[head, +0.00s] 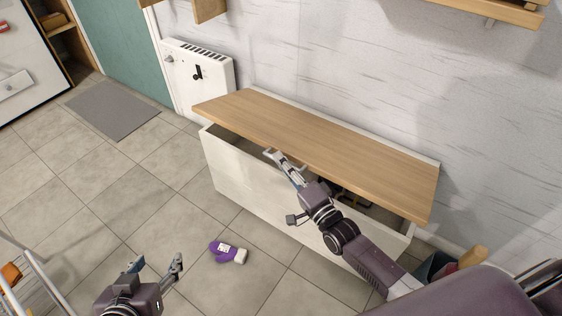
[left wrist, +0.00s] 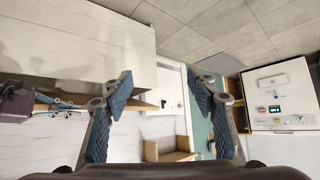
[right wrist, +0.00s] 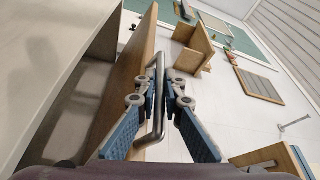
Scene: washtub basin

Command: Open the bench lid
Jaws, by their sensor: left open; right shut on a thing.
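The bench (head: 250,180) is a white box against the wall. Its wooden lid (head: 320,135) is partly raised, with a gap showing the dark inside along the front. My right gripper (head: 280,160) is at the lid's front edge. In the right wrist view, its fingers (right wrist: 160,88) are shut on a metal bar handle (right wrist: 154,125) on the lid (right wrist: 125,85). My left gripper (head: 152,266) is open and empty, low over the floor left of the bench. In the left wrist view, its fingers (left wrist: 163,88) are apart, with the bench's white side (left wrist: 75,40) beyond.
A purple bottle (head: 222,250) lies on the tiled floor in front of the bench. A white heater (head: 200,80) stands left of the bench by the wall. A wire rack (head: 30,280) is at lower left. The floor left of the bench is mostly clear, with a grey mat (head: 112,108).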

